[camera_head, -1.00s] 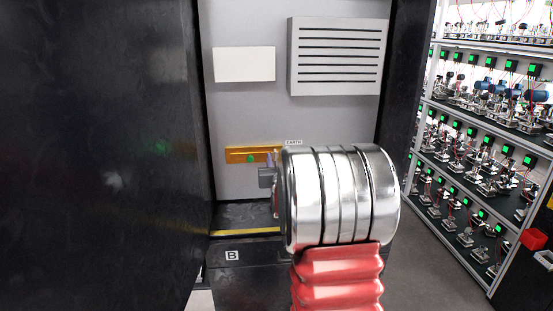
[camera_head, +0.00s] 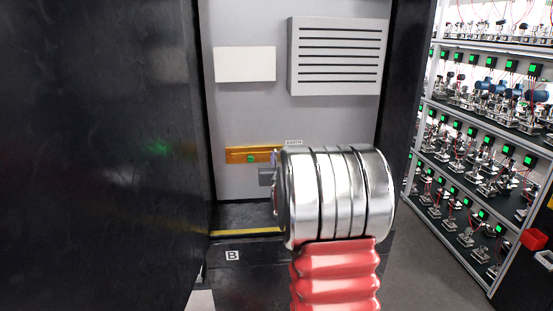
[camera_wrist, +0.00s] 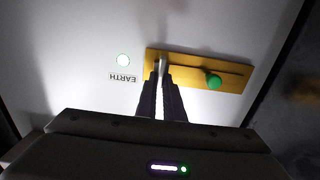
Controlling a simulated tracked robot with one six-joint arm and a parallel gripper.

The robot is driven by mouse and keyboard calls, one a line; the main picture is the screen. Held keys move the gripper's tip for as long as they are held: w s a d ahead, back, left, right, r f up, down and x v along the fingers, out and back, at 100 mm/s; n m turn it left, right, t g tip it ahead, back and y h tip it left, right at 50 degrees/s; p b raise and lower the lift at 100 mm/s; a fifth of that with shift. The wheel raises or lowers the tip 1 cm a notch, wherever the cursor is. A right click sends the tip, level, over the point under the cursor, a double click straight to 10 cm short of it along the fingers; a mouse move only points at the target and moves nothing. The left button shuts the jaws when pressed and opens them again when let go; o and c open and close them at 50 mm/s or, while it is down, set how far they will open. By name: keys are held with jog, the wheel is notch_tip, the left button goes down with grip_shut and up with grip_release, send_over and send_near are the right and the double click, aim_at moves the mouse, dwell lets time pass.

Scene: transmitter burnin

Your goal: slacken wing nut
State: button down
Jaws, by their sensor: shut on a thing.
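A brass earth bar (camera_head: 235,155) is fixed to the grey back panel inside the cabinet; it also shows in the wrist view (camera_wrist: 190,69). A green knob (camera_wrist: 213,82) sits on the bar and shows in the head view too (camera_head: 250,159). A small metallic wing nut (camera_wrist: 161,64) is near the bar's end beside the EARTH label (camera_wrist: 126,77). My gripper (camera_wrist: 162,79) has its two dark fingers closed on the nut and covers its lower part. In the head view my wrist hides most of the nut.
The dark cabinet side (camera_head: 95,150) stands close on the left. A vented box (camera_head: 337,57) and a blank white plate (camera_head: 244,64) are on the panel above. Shelves (camera_head: 480,140) of small devices with green lights stand on the right.

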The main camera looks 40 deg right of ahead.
jog(key=shift+n, duration=0.4)
